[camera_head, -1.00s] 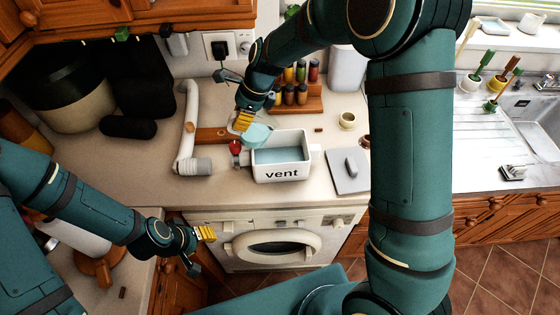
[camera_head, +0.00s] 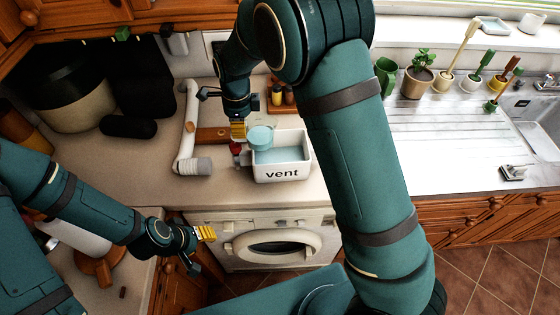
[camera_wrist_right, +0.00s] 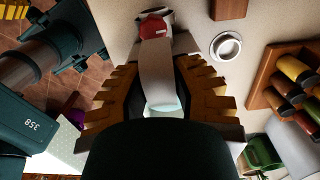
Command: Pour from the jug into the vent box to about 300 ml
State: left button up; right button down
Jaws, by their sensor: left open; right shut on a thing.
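The vent box (camera_head: 282,173) is a white open box marked "vent" on the worktop, with pale blue liquid inside. The jug (camera_head: 260,138) is a small pale blue vessel over the box's back left corner. My right gripper (camera_head: 238,129) is shut on the jug from its left side. In the right wrist view my right gripper's yellow fingers (camera_wrist_right: 163,100) close around a pale strip; most of the jug is hidden there. Any stream of liquid and the exact level cannot be made out. My left gripper (camera_head: 205,233) is open and empty, in front of the worktop at lower left.
A red-capped part (camera_head: 236,147) stands at the box's left. A white bent pipe (camera_head: 187,130) lies further left. A spice rack (camera_head: 281,97) stands behind. My right arm covers the worktop right of the box.

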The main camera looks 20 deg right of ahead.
jog(key=shift+r, duration=2.05)
jog(key=shift+h, duration=0.3)
